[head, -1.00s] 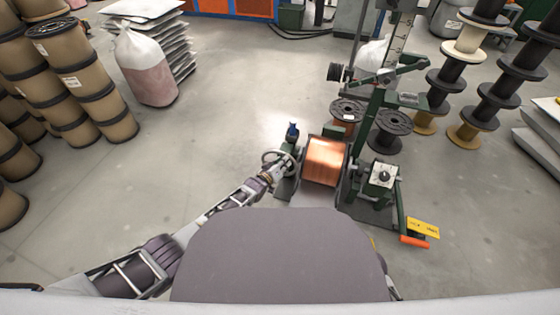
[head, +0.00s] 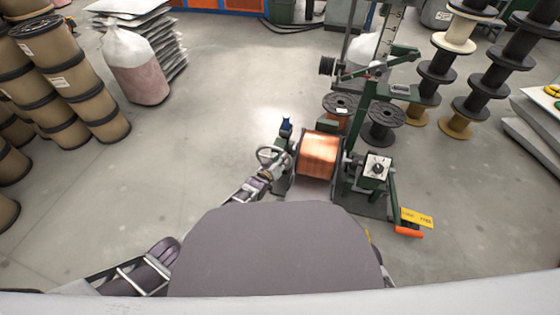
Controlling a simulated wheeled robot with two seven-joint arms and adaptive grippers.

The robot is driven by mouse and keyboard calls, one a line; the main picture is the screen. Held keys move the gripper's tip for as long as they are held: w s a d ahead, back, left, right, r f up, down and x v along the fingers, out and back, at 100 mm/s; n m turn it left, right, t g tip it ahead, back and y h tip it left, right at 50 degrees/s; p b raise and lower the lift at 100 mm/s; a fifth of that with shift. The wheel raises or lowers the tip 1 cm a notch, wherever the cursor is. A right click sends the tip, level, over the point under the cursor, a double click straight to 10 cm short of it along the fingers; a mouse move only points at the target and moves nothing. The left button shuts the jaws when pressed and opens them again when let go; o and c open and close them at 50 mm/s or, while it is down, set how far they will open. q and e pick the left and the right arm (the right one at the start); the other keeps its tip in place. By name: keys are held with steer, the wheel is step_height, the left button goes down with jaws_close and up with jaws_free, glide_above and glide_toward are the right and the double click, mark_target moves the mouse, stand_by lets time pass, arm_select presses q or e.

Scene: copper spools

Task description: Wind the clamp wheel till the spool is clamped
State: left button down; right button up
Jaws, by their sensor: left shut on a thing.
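The copper spool (head: 319,155) sits in the green machine, between the clamp post (head: 283,172) on its left and the drive housing (head: 375,168) on its right. The clamp wheel (head: 270,156) is a grey handwheel on the left side of the post. My left gripper (head: 266,172) is at the wheel's lower rim and is shut on it. The fingers are small and partly lost against the wheel. Whether the spool is gripped tightly by the clamp cannot be told. My right gripper does not show.
A yellow sign (head: 417,217) and an orange pedal-like part (head: 409,231) stick out at the machine's lower right. Black spools (head: 386,125) stand behind the machine. Tan drums (head: 75,75) and a white sack (head: 137,65) stand at the left. The floor between is clear.

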arm_select(q)
steer(key=shift+s+d+f, duration=0.1)
steer(key=shift+d, duration=0.05)
steer(key=c, duration=1.4)
jaws_free()
steer(key=shift+o, duration=0.7)
steer(key=shift+s+a, duration=0.1)
steer(key=shift+a, duration=0.15)
steer(key=v, duration=1.1)
steer(key=shift+s, duration=0.3)
steer(key=shift+r, duration=0.2)
